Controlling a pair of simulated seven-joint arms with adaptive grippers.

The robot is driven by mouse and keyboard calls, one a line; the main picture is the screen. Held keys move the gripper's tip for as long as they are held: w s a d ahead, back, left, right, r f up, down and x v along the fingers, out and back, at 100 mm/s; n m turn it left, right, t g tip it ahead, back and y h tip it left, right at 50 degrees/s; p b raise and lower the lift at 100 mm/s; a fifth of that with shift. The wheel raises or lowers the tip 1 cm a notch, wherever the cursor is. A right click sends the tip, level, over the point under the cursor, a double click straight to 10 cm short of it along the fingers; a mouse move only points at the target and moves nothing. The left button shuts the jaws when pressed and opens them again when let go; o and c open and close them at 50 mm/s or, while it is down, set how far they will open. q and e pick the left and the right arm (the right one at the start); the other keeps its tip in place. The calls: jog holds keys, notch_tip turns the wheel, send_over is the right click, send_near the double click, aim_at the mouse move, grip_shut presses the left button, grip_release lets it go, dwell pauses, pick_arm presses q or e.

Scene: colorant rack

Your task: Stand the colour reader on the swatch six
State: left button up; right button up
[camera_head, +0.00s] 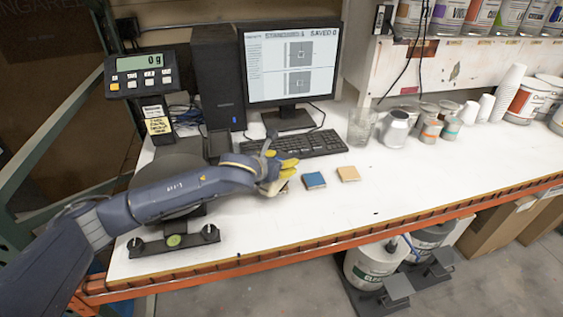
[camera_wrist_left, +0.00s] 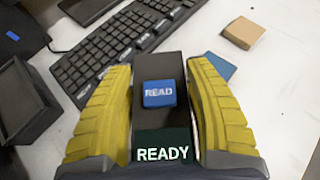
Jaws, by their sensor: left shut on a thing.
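My left gripper (camera_head: 280,172) is shut on the colour reader, above the white table in front of the keyboard. In the left wrist view the reader (camera_wrist_left: 170,125) is a dark block between the yellow fingers, with a blue READ button and a screen saying READY. A blue swatch (camera_head: 314,180) lies just right of the gripper, and a tan swatch (camera_head: 348,173) lies further right. In the left wrist view the blue swatch (camera_wrist_left: 222,66) is partly hidden by a finger; the tan swatch (camera_wrist_left: 243,32) is clear. No swatch number is readable. My right gripper is not in view.
A keyboard (camera_head: 305,143) and monitor (camera_head: 290,62) stand behind the gripper. A glass beaker (camera_head: 361,126), a grey can (camera_head: 396,129) and several small tins stand at the back right. A scale display (camera_head: 141,74) is at left. The table's front right is clear.

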aim_at(270, 189)
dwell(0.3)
pick_arm(q)
jog(key=o, duration=1.5)
jog(key=shift+f, duration=0.1)
jog(key=shift+s+r, duration=0.1)
jog(key=shift+r, duration=0.15)
jog(key=shift+v, duration=2.65)
jog(key=shift+f, duration=0.1)
